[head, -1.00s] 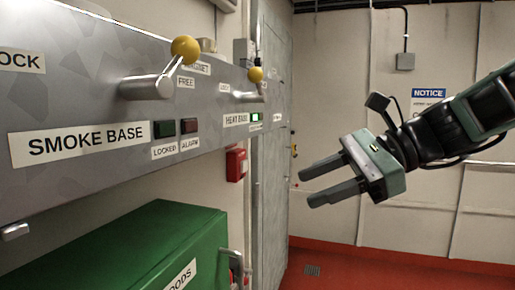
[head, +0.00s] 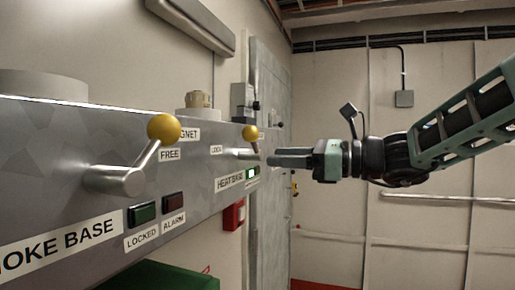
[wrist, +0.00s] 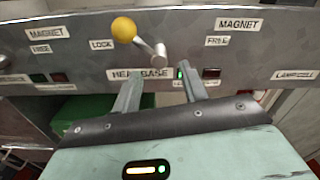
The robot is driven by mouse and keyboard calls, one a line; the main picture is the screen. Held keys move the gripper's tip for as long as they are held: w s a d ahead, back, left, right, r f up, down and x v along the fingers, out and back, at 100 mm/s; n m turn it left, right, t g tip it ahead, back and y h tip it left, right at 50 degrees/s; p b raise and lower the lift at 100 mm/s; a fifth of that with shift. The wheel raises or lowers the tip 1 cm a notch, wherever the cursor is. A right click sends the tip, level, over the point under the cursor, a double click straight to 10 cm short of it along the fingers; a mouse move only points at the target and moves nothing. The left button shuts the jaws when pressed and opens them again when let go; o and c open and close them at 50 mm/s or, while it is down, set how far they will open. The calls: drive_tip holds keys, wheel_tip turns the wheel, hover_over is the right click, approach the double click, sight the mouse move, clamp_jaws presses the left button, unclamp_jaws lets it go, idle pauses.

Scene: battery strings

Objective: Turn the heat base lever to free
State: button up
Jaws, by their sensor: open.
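The heat base lever (head: 250,133) has a yellow ball on a metal arm and sits on the grey panel. In the wrist view its ball (wrist: 124,29) leans up and left from the pivot, beside the LOCK label (wrist: 101,44). The FREE label (wrist: 218,41) is on the right of the pivot. The HEAT BASE label (wrist: 140,74) is below, partly covered by a finger. My gripper (head: 271,158) is open and empty, pointing at the panel. In the wrist view its fingers (wrist: 159,74) are spread below the lever, apart from the ball.
The smoke base lever (head: 164,128), also yellow-balled, is nearer on the left by its own FREE label. A green light (wrist: 181,73) glows by the heat base label. A green box (head: 165,277) is below the panel, and a red box (head: 234,215) is on the wall.

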sight(262, 156)
drive_tip(key=p+x, duration=0.1)
drive_tip(key=x, duration=0.5)
drive_tip(key=shift+p, duration=0.3)
drive_tip(key=shift+c, duration=0.3)
clamp_jaws()
